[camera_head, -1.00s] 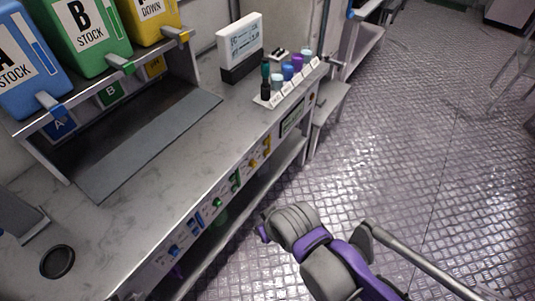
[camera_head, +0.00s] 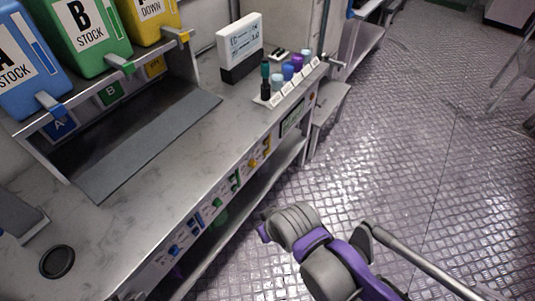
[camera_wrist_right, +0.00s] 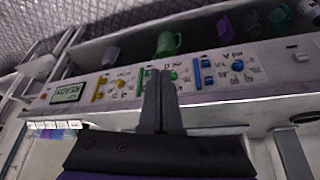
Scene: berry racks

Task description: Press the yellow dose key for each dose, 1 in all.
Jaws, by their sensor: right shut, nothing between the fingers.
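The control panel (camera_head: 225,190) runs along the bench's front edge, with blue, green and yellow key groups in the head view. The yellow keys (camera_head: 266,144) are nearest the panel's small screen (camera_head: 292,119). In the right wrist view the yellow key group (camera_wrist_right: 122,84) lies left of the fingertips, and the screen (camera_wrist_right: 68,93) reads READY. My right gripper (camera_wrist_right: 161,76) is shut and empty, with its tips over the green key group (camera_wrist_right: 172,76); I cannot tell whether they touch. In the head view only my right arm shows. My left gripper is not in view.
Blue (camera_head: 25,70), green (camera_head: 85,35) and yellow (camera_head: 150,15) stock tanks stand above the bench. A meter (camera_head: 240,45) and a rack of small bottles (camera_head: 288,72) sit at its far end. A green jug (camera_wrist_right: 168,43) is on the shelf below.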

